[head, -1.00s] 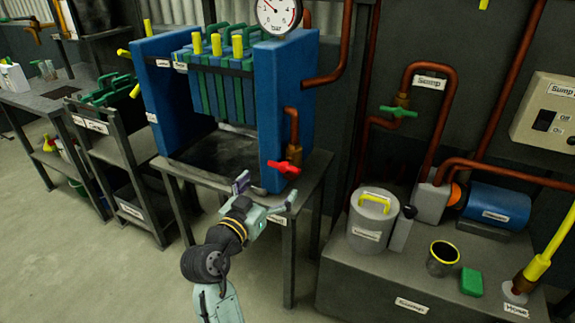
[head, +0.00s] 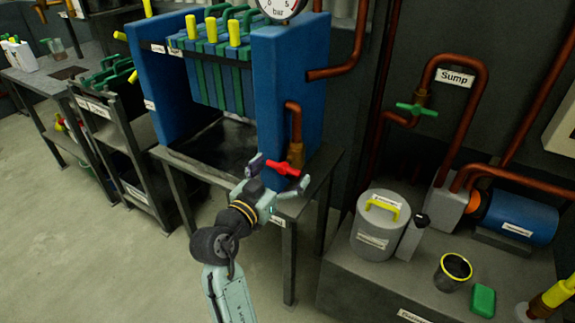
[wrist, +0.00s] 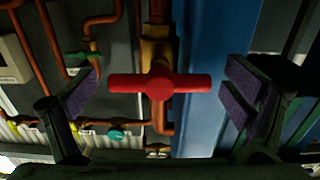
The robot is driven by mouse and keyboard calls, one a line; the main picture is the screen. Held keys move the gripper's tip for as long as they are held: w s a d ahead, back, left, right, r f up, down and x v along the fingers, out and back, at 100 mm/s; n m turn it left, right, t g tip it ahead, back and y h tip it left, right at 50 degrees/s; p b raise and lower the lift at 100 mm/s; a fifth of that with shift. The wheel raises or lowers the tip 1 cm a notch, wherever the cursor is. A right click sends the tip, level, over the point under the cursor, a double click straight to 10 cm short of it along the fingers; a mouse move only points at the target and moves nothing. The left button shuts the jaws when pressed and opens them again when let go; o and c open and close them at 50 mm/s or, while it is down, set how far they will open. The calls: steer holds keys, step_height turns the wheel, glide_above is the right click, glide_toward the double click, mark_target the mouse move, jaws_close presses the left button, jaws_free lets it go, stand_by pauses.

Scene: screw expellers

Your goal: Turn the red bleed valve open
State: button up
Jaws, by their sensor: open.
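The red bleed valve (head: 283,169) has a bar handle on a brass fitting (head: 296,153) at the foot of a copper pipe, by the right blue end block of the press. In the wrist view the red handle (wrist: 160,87) lies level across the picture, in front of its brass body (wrist: 156,50). My gripper (head: 279,174) is open just in front of the valve. In the wrist view the open fingers (wrist: 163,95) stand on either side of the handle, with a gap at both ends. I see no contact.
The blue press (head: 285,85) stands behind on a dark metal table (head: 200,166). To the right, a grey bench (head: 345,290) carries a lidded grey pot (head: 378,228), a black cup (head: 453,270) and a blue motor (head: 521,217). A green valve (head: 417,109) sits on the sump pipe.

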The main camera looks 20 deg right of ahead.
steer(key=shift+w+d, duration=0.1)
stand_by(0.3)
steer(key=c, duration=1.2)
steer(key=shift+o, duration=0.2)
